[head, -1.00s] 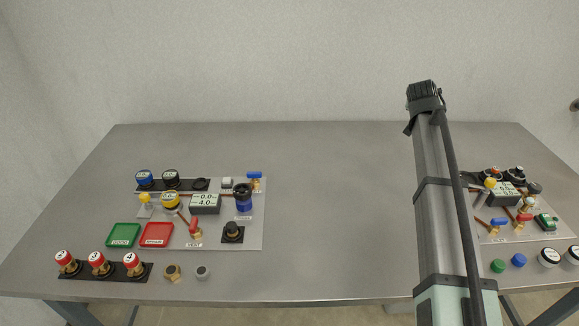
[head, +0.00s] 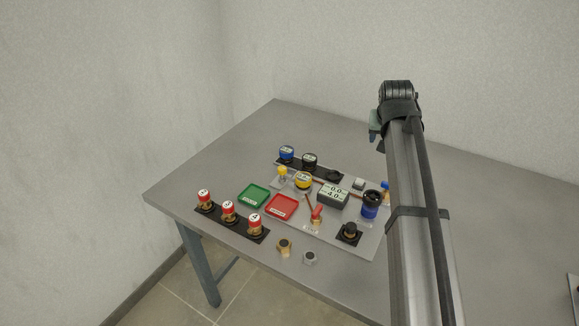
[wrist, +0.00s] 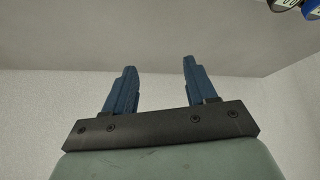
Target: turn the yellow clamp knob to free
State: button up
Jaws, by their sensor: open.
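Two yellow parts stand on the grey panel (head: 340,241) in the head view: a small yellow knob (head: 283,171) on a pale bracket at the panel's left corner, and a round yellow cap with a label (head: 303,180) beside it. I cannot tell the turn position of either. My gripper (wrist: 158,85) shows in the wrist view with its two blue fingers apart and nothing between them. In the head view my arm stands to the right of the panel and mostly hides the gripper. The gripper is apart from the yellow parts.
Blue (head: 287,153) and black (head: 309,160) caps stand behind the yellow parts. A gauge box (head: 333,196), red-handled valve (head: 317,214) and blue cylinder (head: 371,206) stand to the right.

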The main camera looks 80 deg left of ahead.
aim_at(282, 168)
jog(key=s+a+n+g+h, duration=0.1)
jog(key=s+a+n+g, duration=0.15)
jog(key=s, duration=1.15)
jog(key=s+a+n+g, duration=0.1)
jog(key=s+a+n, duration=0.15)
jog(key=s, duration=1.05)
jog(key=x, duration=1.3)
jog(key=shift+f, duration=0.4)
jog(key=c, duration=1)
jog(key=shift+d, duration=0.1)
jog(key=shift+c, duration=0.2)
